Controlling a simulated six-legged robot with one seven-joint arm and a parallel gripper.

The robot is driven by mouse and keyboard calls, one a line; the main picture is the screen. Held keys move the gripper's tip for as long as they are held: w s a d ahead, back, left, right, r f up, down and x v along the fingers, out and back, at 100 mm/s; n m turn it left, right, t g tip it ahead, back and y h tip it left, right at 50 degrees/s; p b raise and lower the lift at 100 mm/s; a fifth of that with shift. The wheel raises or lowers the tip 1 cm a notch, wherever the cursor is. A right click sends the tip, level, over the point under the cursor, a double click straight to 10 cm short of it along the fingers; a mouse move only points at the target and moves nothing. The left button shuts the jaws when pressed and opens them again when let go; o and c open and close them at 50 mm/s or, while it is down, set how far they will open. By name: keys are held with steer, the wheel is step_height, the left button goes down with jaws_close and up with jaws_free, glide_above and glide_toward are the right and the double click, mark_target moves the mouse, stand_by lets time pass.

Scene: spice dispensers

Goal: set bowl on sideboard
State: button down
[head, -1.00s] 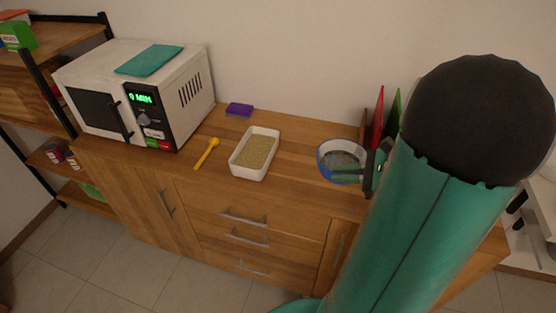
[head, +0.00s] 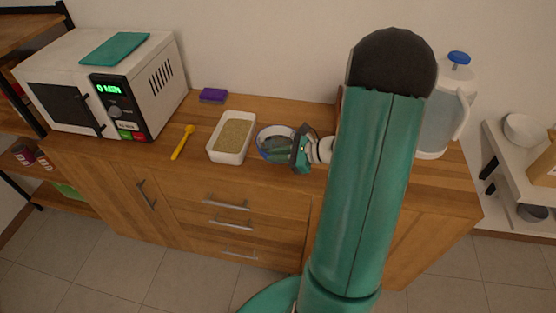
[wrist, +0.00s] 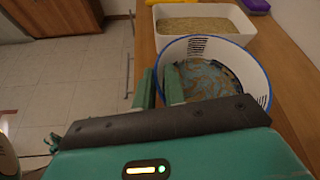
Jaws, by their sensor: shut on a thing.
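The bowl (head: 269,135) is white with a blue rim and a patterned inside. In the head view it is at the sideboard (head: 310,108), just right of the rectangular white dish. My gripper (head: 290,150) is shut on the bowl's near right side. In the wrist view, the fingers (wrist: 161,88) pinch the wall of the bowl (wrist: 238,62), one finger inside and one outside. The bowl looks roughly level. I cannot tell whether its base touches the wooden top. My arm hides part of the sideboard.
The white dish (head: 225,155) of grainy tan contents is close beside the bowl. A yellow spoon (head: 183,142), purple sponge (head: 213,96) and microwave (head: 105,85) are to the left. A pitcher with a blue lid (head: 440,120) stands right of my arm. Bare wood shows behind the bowl.

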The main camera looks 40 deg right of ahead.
steer(key=shift+f, duration=1.15)
steer(key=shift+f, duration=0.1)
steer(key=c, duration=1.5)
jaws_free()
steer(key=shift+s, duration=0.1)
